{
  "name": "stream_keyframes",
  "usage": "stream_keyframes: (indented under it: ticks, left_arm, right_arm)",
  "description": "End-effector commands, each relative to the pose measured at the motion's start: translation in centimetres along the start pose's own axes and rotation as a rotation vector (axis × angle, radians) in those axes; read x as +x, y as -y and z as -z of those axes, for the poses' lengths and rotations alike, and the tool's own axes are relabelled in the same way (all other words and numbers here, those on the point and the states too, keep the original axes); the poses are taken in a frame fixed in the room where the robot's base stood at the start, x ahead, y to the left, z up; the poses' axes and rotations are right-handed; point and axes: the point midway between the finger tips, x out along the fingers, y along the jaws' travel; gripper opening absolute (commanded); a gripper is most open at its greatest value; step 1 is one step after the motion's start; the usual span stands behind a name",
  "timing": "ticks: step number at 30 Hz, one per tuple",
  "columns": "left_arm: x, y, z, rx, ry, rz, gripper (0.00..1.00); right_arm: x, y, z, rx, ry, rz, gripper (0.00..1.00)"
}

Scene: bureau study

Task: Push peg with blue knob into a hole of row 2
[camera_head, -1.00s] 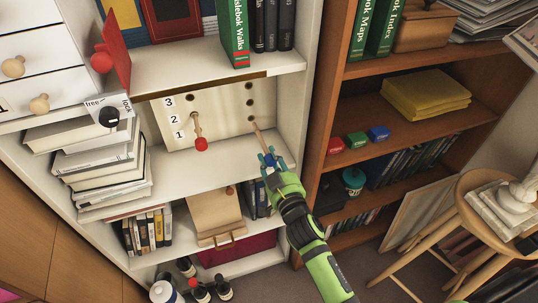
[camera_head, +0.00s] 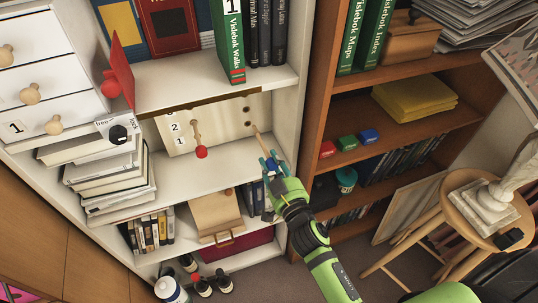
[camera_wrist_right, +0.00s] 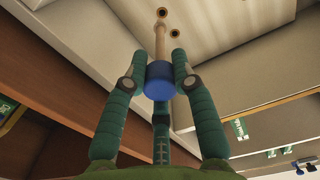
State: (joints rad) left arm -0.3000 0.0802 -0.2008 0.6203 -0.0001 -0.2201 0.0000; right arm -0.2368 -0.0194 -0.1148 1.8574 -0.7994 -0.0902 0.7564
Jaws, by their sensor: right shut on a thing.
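My right gripper (camera_head: 272,165) is shut on the blue knob (camera_wrist_right: 160,82) of a wooden peg (camera_head: 261,143). In the wrist view, the peg's shaft (camera_wrist_right: 161,42) points away from the fingers towards a pale board with dark holes. Its tip appears close to one hole (camera_wrist_right: 162,13); I cannot tell if it has entered. The board (camera_head: 222,122) stands at the back of the white shelf, with numbers 1, 2 and 3 on its left. A peg with a red knob (camera_head: 201,152) sticks out of its left part. My left gripper is not in view.
A stack of books (camera_head: 112,175) stands left of the board. The white upright (camera_head: 292,105) is close to the right of my gripper. The shelf above overhangs the board. The white shelf (camera_head: 195,175) before the board is mostly clear.

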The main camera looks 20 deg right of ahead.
Motion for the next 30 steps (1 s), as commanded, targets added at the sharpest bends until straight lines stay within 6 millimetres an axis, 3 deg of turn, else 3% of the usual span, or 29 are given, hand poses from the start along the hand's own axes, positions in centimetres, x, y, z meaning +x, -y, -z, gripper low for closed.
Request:
stream_keyframes:
  ticks: [1, 8, 30]
  left_arm:
    - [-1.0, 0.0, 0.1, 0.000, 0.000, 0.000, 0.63]
    - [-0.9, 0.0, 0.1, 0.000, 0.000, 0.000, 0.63]
    - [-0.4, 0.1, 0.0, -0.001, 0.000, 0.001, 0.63]
  right_arm:
    - [-0.3, 0.0, 0.8, 0.000, 0.002, 0.001, 0.00]
    - [0.1, 0.0, 0.8, 0.001, 0.002, 0.004, 0.00]
    - [5.0, 0.0, 0.8, 0.000, 0.002, 0.003, 0.00]
